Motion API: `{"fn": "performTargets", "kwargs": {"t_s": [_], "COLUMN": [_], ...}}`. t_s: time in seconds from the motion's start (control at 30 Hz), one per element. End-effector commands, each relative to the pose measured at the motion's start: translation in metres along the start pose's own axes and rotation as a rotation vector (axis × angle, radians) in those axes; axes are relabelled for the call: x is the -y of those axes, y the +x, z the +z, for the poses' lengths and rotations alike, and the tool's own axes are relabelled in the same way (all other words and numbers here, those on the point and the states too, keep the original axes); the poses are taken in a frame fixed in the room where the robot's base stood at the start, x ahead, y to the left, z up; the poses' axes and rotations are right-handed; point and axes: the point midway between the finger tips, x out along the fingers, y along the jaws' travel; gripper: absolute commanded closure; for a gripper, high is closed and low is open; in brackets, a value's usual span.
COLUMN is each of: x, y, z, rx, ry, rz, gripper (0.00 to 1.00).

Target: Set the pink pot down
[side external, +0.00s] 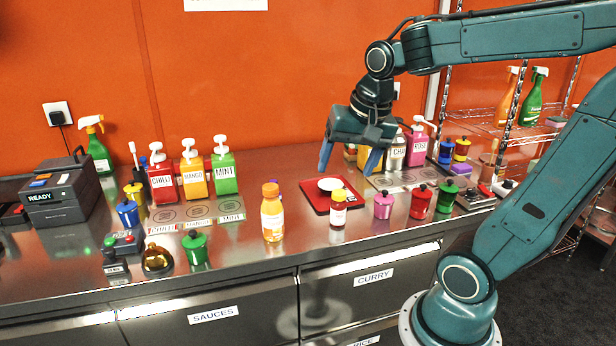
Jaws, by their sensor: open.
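An orange bottle (273,212) stands left of the tray. A green pot (447,196) stands right of the red pot. Pump bottles, such as the green mint one (224,172), line the back left. A golden pot (157,259) and another green pot (195,249) stand near the front edge.

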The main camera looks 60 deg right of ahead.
Motion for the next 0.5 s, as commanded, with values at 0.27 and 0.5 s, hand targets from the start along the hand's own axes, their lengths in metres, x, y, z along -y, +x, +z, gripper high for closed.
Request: {"fn": "performTargets", "kwargs": {"t_s": [0.27,0.5], "x": [0.007,0.002], "y": [-0.020,-0.025], "z": [0.069,0.100], "rx": [-0.066,-0.114], "ry": [-0.566,-0.862], "rz": [-0.119,-0.176], "gripper": [0.27,0.27]}}
